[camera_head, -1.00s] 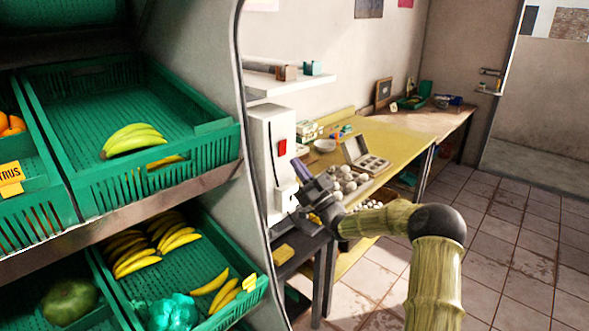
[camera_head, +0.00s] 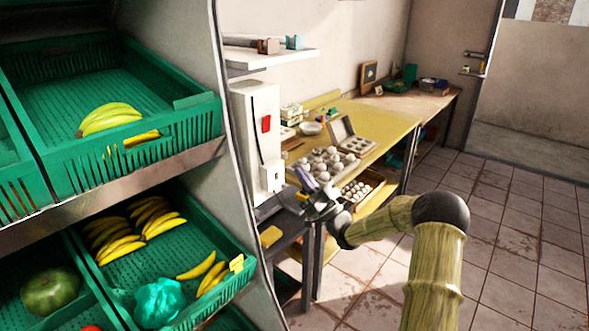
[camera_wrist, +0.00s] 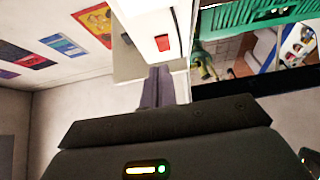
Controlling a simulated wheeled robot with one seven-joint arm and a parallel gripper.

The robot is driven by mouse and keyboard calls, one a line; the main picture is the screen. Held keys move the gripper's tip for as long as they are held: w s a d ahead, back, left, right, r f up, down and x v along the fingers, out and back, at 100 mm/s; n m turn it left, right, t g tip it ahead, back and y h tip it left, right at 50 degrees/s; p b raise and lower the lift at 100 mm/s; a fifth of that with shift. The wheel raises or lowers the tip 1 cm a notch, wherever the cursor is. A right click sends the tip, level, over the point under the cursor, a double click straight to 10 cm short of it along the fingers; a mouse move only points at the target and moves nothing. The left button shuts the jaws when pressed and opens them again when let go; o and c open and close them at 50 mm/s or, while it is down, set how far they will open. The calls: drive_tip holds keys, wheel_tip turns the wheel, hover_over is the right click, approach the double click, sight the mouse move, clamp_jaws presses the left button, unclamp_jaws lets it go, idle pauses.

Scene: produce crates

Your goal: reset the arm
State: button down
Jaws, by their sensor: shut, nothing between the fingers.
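My gripper (camera_head: 303,184) is at the end of my bent arm, in front of the dark stand below the white machine and well right of the produce crates. It is shut and holds nothing. In the wrist view its fingers (camera_wrist: 160,88) are together and point up toward the white machine (camera_wrist: 150,30) with a red switch. That machine (camera_head: 256,125) also shows in the head view, behind and left of my gripper.
Green crates (camera_head: 200,115) with bananas (camera_head: 110,118) stand on the left rack. A yellow table (camera_head: 385,115) bears eggs (camera_head: 325,160) and an open box (camera_head: 350,138). A dark stand (camera_head: 285,235) is close to my gripper. Tiled floor (camera_head: 510,230) is free at the right.

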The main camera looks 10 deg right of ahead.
drive_tip(key=a+g+h, duration=0.1)
drive_tip(key=a, duration=0.1)
drive_tip(key=a+f+g+h+p, duration=0.1)
drive_tip(key=a, duration=0.1)
drive_tip(key=w+a+g+h, duration=0.1)
drive_tip(key=a+h, duration=0.1)
drive_tip(key=shift+w+f+m, duration=0.1)
drive_tip(key=shift+f+m, duration=0.15)
drive_tip(key=shift+m, duration=0.15)
drive_tip(key=s+f+m+g+h+p, duration=0.1)
drive_tip(key=s+g, duration=0.4)
drive_tip(key=s, duration=0.6)
drive_tip(key=s+f+m+g+h+p, duration=0.2)
drive_tip(key=s+g+h, duration=0.3)
drive_tip(key=s, duration=0.7)
drive_tip(key=s+d+f+m+g+h+p, duration=0.1)
drive_tip(key=s+g+h, duration=0.4)
drive_tip(key=s, duration=0.7)
drive_tip(key=shift+f+m+p, duration=0.25)
drive_tip(key=shift+m+p, duration=0.45)
drive_tip(key=shift+m, duration=0.5)
